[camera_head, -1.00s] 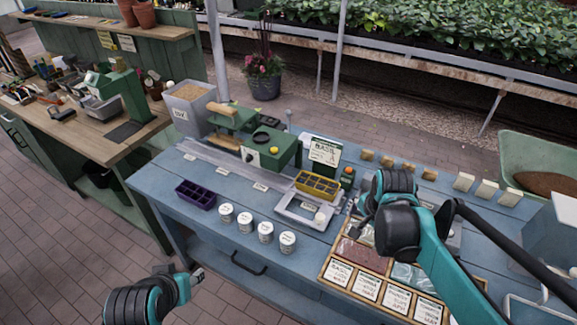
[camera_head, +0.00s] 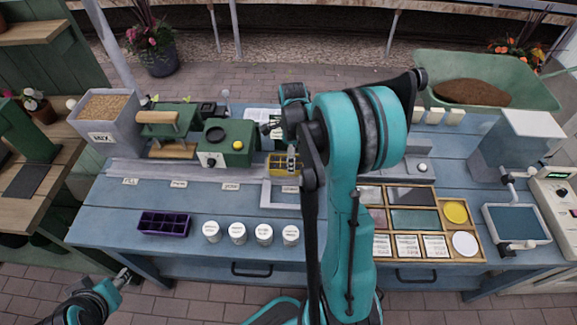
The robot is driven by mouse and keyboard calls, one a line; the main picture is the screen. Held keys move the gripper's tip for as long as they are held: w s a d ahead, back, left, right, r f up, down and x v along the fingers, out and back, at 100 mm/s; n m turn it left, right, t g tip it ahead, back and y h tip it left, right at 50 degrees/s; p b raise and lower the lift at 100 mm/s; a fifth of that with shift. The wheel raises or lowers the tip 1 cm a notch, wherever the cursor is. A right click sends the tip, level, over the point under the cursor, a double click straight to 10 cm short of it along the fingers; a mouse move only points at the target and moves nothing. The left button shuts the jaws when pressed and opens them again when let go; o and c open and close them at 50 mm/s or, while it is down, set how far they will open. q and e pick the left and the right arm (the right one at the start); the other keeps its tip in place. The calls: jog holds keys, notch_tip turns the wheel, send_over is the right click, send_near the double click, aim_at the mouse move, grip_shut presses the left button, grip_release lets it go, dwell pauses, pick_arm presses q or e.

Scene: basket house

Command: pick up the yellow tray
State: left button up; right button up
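The yellow tray (camera_head: 279,167) is a small compartmented tray on the blue table, right of the green machine and behind a grey frame. My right arm and gripper cover part of it. My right gripper (camera_head: 291,160) is at the tray's right side, over or against it. Its fingers are too small and overlapped to tell whether they are open, or whether they touch the tray. My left gripper (camera_head: 124,277) is low at the left, off the table's front edge and far from the tray. Its finger opening is unclear.
A purple tray (camera_head: 164,224) and several white jars (camera_head: 238,232) stand along the front of the table. The green machine (camera_head: 227,142) is close left of the yellow tray. The grey frame (camera_head: 284,196) lies in front of it. A wooden sample box (camera_head: 424,225) is at right.

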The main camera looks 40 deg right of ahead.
jog(key=f, duration=0.1)
jog(key=f+b, duration=0.1)
jog(key=f, duration=0.1)
jog(key=f+b, duration=0.1)
jog(key=f, duration=0.1)
jog(key=shift+w+d, duration=0.25)
jog(key=shift+w, duration=0.05)
jog(key=shift+c, duration=0.2)
jog(key=c, duration=1.4)
jog(key=shift+o, duration=0.2)
jog(key=shift+r, duration=0.1)
